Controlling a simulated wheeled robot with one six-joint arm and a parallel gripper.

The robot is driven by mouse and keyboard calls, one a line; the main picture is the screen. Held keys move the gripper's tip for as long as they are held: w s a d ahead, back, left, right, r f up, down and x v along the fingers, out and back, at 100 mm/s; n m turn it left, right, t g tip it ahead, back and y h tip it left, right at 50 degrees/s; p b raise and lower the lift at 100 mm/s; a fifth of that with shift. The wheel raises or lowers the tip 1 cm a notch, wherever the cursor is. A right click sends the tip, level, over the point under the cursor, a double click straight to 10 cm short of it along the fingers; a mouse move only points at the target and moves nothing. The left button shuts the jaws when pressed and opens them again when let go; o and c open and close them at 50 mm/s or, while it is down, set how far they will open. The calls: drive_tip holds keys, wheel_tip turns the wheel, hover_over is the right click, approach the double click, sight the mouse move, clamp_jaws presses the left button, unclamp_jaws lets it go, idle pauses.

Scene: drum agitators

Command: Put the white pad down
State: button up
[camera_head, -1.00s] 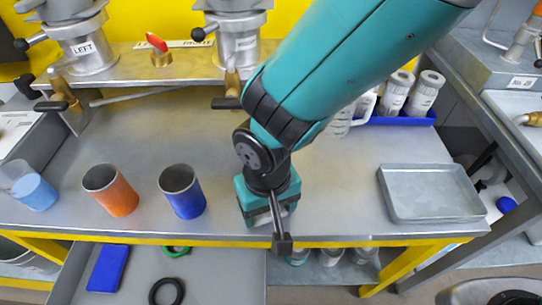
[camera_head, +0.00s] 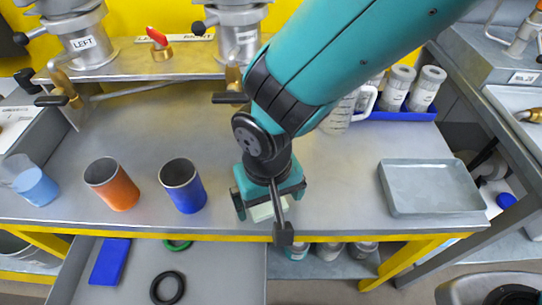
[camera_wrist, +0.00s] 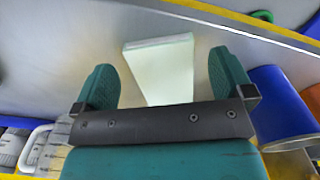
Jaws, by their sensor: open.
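The white pad (camera_wrist: 160,68) lies between the two teal fingers of my gripper (camera_wrist: 163,82) in the wrist view, with a gap to each finger. In the head view the pad (camera_head: 262,211) shows pale under my gripper (camera_head: 268,200), near the front edge of the grey bench. The jaws are spread open. The pad appears to rest on the bench top, though its underside is hidden. The gripper body and a dark bar hide part of it.
A blue cup (camera_head: 183,186) and an orange cup (camera_head: 112,184) stand left of my gripper. A grey metal tray (camera_head: 431,212) lies to the right. Bare bench (camera_head: 335,195) separates the tray from my gripper. An open drawer (camera_head: 215,275) is below.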

sight(269, 205)
wheel_tip(269, 205, up, 10)
drive_tip(key=s+d+r+n+y, duration=0.1)
drive_tip(key=d+r, duration=0.3)
drive_tip(key=d, duration=0.4)
drive_tip(key=s+d+r+n+y, duration=0.1)
drive_tip(key=s+d+r+y, duration=0.2)
drive_tip(key=d, duration=0.6)
wheel_tip(269, 205, up, 2)
drive_tip(key=shift+s+d+r+p, duration=0.15)
drive_tip(key=shift+s+r+p, duration=0.05)
drive_tip(key=shift+s+p, duration=0.15)
drive_tip(key=shift+w, duration=0.1)
idle(3.1)
